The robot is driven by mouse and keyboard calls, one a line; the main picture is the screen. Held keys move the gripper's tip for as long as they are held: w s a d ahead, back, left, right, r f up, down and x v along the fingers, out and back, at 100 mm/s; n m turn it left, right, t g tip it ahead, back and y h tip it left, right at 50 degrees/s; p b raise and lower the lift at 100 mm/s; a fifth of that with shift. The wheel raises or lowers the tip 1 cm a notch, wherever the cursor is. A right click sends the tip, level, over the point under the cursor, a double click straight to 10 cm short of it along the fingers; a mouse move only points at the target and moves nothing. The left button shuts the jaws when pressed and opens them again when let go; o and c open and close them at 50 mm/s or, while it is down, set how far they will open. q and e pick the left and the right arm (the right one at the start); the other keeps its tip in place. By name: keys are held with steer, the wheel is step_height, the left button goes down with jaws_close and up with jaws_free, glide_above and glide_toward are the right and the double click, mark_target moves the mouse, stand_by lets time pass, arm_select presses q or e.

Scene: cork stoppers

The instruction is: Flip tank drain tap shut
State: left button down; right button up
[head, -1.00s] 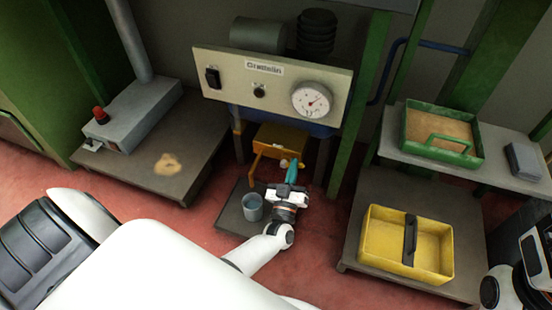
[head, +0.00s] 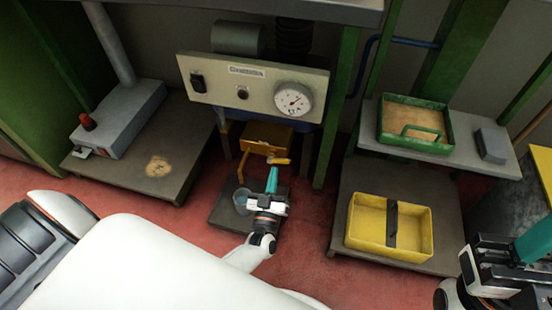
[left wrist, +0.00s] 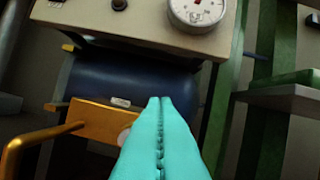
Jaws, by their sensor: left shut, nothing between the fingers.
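The dark blue tank (left wrist: 130,80) lies under the panel; in the head view its end (head: 312,130) shows below the panel's edge. My right gripper (head: 510,255) is at the lower right, partly cut off.
A grey cup (head: 242,200) stands on a dark slab beside the left gripper. An orange bent handle (head: 243,160) sticks out left of the fingers. The gauge panel (head: 225,92) overhangs. A yellow tray (head: 365,245) stands on the right bench; red floor lies between.

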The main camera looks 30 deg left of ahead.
arm_select(q)
steer(key=v, duration=0.3)
steer(key=shift+s+d+f, duration=0.1)
steer(key=shift+s, duration=0.2)
stand_by(0.3)
